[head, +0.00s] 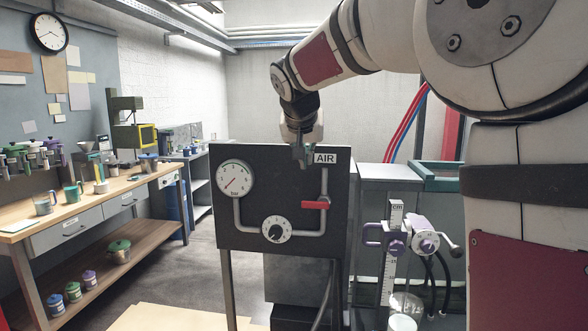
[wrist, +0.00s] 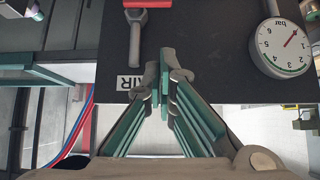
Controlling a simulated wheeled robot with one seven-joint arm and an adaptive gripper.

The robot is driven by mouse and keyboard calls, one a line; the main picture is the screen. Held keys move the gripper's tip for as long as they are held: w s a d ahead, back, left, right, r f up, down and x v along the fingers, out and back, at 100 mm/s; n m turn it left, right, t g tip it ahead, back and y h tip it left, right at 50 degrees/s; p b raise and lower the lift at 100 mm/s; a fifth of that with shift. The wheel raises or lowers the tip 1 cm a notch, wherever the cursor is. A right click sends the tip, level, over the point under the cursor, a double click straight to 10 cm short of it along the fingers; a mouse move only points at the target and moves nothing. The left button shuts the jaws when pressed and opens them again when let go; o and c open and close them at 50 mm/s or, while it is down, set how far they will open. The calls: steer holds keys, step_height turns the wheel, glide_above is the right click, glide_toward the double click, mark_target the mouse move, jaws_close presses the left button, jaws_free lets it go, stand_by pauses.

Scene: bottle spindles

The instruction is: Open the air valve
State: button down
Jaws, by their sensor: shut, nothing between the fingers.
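The air valve's red handle (head: 316,205) sits on a grey vertical pipe (head: 324,186) on the dark panel, under the AIR label (head: 326,158). The handle lies level, across the pipe. In the wrist view the handle (wrist: 148,4) is cut by the top edge. My gripper (head: 303,160) is shut and empty in front of the panel's top edge, left of the label and above the handle, apart from it. Its fingertips (wrist: 165,75) meet beside the label in the wrist view.
The panel (head: 290,200) also bears a bar gauge (head: 235,180) and a round dial (head: 277,229). Right of it stand a cm scale (head: 391,250) and a purple-and-white fixture (head: 424,243). A workbench (head: 100,200) with mugs is at the left. The floor between is open.

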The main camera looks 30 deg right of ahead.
steer(key=p, duration=0.1)
glide_above(315, 204)
steer(key=a, duration=0.2)
step_height(315, 204, down, 6)
steer(key=shift+w+d+f+p, duration=0.15)
steer(key=shift+w+f, duration=0.1)
steer(key=shift+f, duration=0.8)
steer(key=shift+w+f+p, duration=0.15)
steer(key=shift+w+f, duration=0.05)
steer(key=shift+f, duration=0.8)
steer(key=shift+w+f+b, duration=0.15)
steer(key=shift+b, duration=0.25)
